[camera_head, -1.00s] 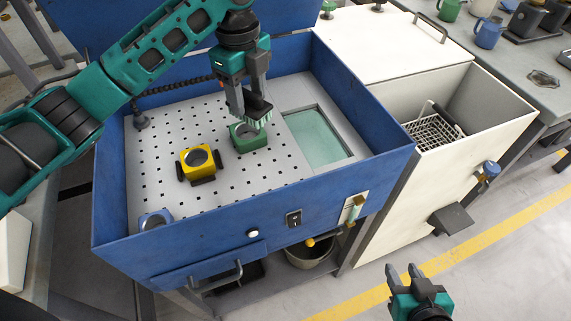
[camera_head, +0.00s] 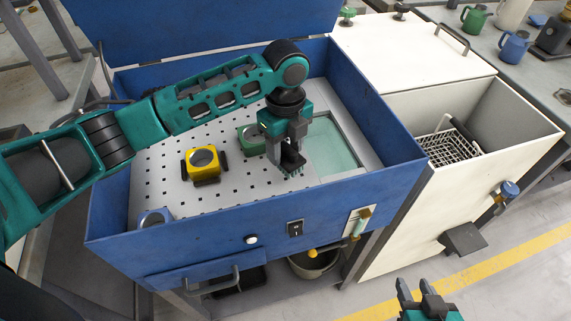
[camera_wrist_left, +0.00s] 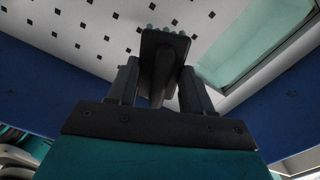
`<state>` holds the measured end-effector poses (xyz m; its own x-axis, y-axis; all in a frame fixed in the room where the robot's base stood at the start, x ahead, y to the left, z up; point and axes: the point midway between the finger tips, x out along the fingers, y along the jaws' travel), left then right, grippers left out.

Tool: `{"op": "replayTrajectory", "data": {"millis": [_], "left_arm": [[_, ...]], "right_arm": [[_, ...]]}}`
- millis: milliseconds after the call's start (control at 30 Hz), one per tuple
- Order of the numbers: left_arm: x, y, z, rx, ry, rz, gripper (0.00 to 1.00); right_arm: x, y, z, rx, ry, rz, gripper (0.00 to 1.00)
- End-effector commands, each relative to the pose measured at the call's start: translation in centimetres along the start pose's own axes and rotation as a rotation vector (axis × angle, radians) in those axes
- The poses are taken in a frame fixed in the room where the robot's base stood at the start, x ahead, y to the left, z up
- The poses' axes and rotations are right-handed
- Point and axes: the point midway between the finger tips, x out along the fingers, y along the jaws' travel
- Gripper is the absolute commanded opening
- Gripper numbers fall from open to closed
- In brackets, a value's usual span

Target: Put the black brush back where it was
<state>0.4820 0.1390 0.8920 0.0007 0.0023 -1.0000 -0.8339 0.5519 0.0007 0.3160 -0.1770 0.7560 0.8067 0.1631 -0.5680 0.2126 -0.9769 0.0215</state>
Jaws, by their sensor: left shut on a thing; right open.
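I cannot tell whether the bristles touch the deck. My right gripper (camera_head: 417,292) is open and empty, low at the bottom right, outside the basin.
A white cabinet bin (camera_head: 500,140) with a wire basket (camera_head: 450,145) stands to the right.

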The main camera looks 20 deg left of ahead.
Motion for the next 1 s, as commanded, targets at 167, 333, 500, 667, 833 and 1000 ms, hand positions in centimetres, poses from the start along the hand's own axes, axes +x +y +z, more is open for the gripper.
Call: {"op": "replayTrajectory", "data": {"millis": [167,333,500,667,833,1000], "left_arm": [[1.5,0.0,0.0,0.0,0.001,0.0,0.17],[3.4,0.0,0.0,-0.001,0.0,0.002,0.17],[5.6,0.0,0.0,0.0,0.001,-0.001,0.17],[5.6,-0.1,0.0,0.0,0.0,-0.002,0.17],[5.8,0.0,0.0,0.0,0.0,-0.001,0.17],[5.9,0.0,0.0,0.0,0.0,-0.001,0.62]], "right_arm": [[0.1,-0.1,0.2,0.0,-0.002,-0.001,0.4],[0.2,-0.1,0.5,0.0,-0.002,-0.001,0.4],[0.4,-0.1,0.7,0.0,-0.002,-0.001,0.4],[0.3,-0.1,0.7,0.0,-0.002,-0.001,0.4],[0.3,-0.1,0.7,0.0,-0.002,-0.001,0.4],[0.3,-0.1,0.7,0.001,-0.002,-0.001,0.4]]}}
